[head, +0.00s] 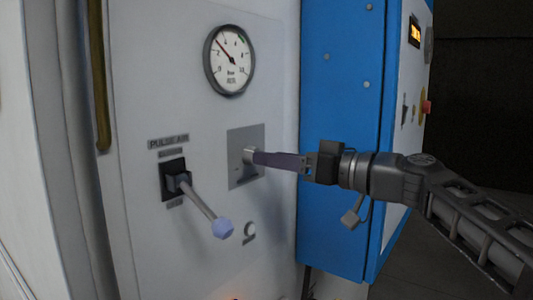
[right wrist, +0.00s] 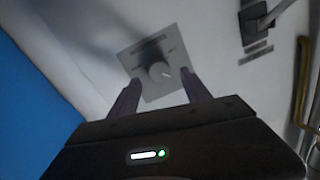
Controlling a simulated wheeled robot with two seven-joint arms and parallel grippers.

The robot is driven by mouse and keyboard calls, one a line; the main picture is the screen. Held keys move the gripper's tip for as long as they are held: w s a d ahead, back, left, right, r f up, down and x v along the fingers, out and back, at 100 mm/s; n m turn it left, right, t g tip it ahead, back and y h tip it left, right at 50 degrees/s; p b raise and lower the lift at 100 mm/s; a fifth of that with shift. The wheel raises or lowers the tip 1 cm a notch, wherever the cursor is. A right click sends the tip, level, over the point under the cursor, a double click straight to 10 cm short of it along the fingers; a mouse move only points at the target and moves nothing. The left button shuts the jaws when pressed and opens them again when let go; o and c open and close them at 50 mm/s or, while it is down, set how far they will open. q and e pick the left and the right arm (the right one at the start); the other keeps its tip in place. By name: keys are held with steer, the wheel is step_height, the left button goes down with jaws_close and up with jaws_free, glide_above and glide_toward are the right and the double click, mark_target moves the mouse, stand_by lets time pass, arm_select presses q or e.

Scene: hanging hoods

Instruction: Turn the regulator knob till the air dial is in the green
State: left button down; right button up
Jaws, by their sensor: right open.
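The air dial (head: 230,60) is a round white gauge with a dark rim on the grey panel. Its needle points to the upper left; a small green arc sits at the upper right, and the needle is outside it. The regulator knob (head: 248,154) is a short pale cylinder on a square grey plate below the dial. My right gripper (head: 262,158) comes from the right, its fingertips at the knob. In the right wrist view the round knob (right wrist: 160,73) shows between the spread tips of my open right gripper (right wrist: 161,83); contact is not clear. My left gripper is not in view.
A lever (head: 203,206) with a pale blue end sticks out of the panel left of and below the knob. A small round fitting (head: 250,230) is below the knob plate. A blue cabinet (head: 340,90) stands to the right, behind my right arm.

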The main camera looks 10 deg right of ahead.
mark_target(247, 154)
steer(key=shift+x, duration=1.25)
jaws_close()
